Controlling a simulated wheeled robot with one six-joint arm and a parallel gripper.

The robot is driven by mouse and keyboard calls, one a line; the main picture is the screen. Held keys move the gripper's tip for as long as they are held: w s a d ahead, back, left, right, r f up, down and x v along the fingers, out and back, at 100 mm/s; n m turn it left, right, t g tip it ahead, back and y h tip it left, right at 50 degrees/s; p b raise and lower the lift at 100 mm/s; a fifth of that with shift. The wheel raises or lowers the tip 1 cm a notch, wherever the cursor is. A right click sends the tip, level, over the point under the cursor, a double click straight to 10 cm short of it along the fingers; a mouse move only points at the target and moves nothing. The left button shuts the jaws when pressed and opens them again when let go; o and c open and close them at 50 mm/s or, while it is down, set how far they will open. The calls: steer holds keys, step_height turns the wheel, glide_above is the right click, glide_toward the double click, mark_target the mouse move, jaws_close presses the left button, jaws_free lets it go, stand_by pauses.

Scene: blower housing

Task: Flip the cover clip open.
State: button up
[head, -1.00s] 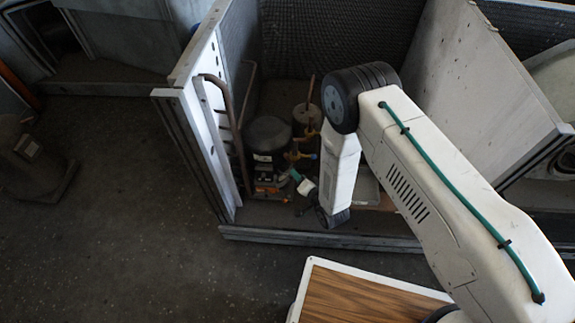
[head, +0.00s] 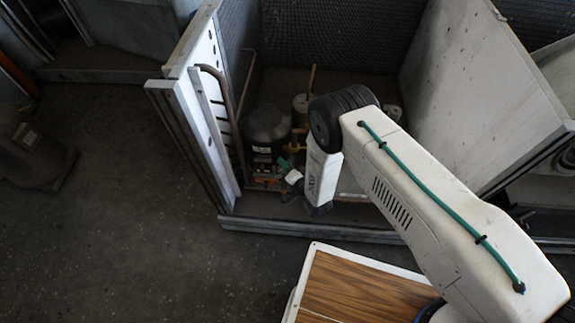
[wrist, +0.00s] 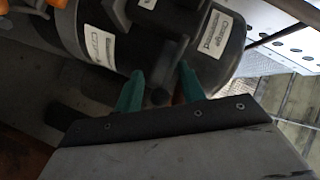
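The black compressor (head: 268,128) stands inside the open housing, left of my forearm. It fills the top of the wrist view (wrist: 228,62), with white labels on its side. A dark raised bar (wrist: 172,52), which may be the cover clip, juts from it towards my gripper (wrist: 160,88). The two teal fingertips are apart, one on each side of the bar's rounded end. I cannot tell whether they touch it.
The white perforated panel (head: 207,95) and a copper pipe (head: 232,110) stand close on the left. A large pale panel (head: 475,95) leans on the right. The housing's front rail (head: 310,231) runs below my gripper. Dark floor is clear at the lower left.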

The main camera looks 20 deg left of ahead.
steer(key=shift+c, duration=0.2)
jaws_close()
steer(key=shift+w+a+n+g+y, duration=0.1)
steer(key=shift+w+n+g+y, duration=0.35)
steer(key=shift+n+g, duration=0.5)
steer(key=shift+w+n+g+y, duration=0.2)
steer(key=shift+n+g+y, duration=0.5)
steer(key=shift+g, duration=0.4)
steer(key=shift+w+a+n+g+y, duration=0.1)
steer(key=shift+w+n+g+y, duration=0.3)
steer(key=shift+n+g, duration=0.6)
steer(key=shift+s, duration=0.1)
steer(key=shift+o, duration=0.2)
jaws_free()
steer(key=shift+r, duration=0.1)
